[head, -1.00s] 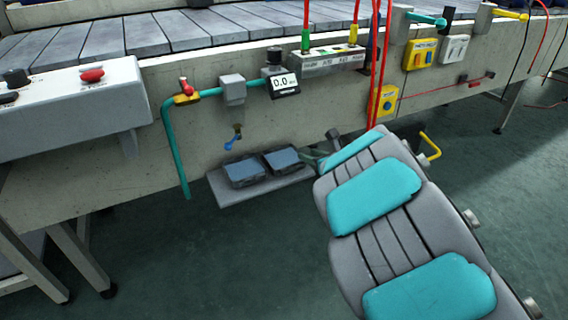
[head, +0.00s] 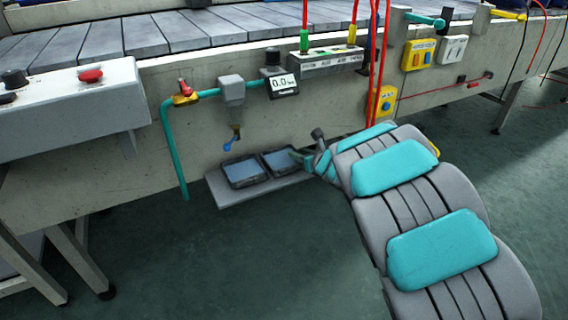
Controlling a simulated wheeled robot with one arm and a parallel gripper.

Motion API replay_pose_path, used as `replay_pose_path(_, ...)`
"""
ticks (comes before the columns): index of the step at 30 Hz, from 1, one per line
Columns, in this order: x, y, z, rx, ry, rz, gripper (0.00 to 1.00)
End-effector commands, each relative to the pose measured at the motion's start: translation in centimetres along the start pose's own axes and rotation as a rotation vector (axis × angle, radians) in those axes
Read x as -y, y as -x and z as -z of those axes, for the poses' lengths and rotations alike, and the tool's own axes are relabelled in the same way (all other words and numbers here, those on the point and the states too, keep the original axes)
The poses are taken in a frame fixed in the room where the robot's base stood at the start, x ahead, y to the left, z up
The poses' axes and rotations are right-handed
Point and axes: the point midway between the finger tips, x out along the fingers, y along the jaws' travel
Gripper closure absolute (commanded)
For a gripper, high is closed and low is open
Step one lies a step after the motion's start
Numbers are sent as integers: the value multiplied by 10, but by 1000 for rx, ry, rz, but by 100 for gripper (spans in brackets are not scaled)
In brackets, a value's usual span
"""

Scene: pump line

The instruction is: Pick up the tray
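Two shallow dark trays with blue-grey inner faces sit side by side on a low grey shelf (head: 232,198) at the front of the line. The left tray (head: 243,171) is clear of my arm. The right tray (head: 280,161) has my gripper (head: 301,157) at its right edge. The gripper is small, seen partly from behind, and I cannot tell whether its fingers touch the tray or are open or shut. My arm reaches in from the lower right and hides the shelf's right end.
A teal pipe (head: 172,150) with a red-handled valve runs down left of the shelf. A small blue-tipped tap (head: 230,144) hangs just above the left tray. Red hoses (head: 375,70) hang above my arm. The floor in front of the shelf is clear.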

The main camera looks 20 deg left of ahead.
Motion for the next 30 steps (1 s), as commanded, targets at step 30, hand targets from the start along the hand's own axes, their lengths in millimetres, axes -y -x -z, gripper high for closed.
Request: replay_pose_path(30,0,0,0,1,0,0,100)
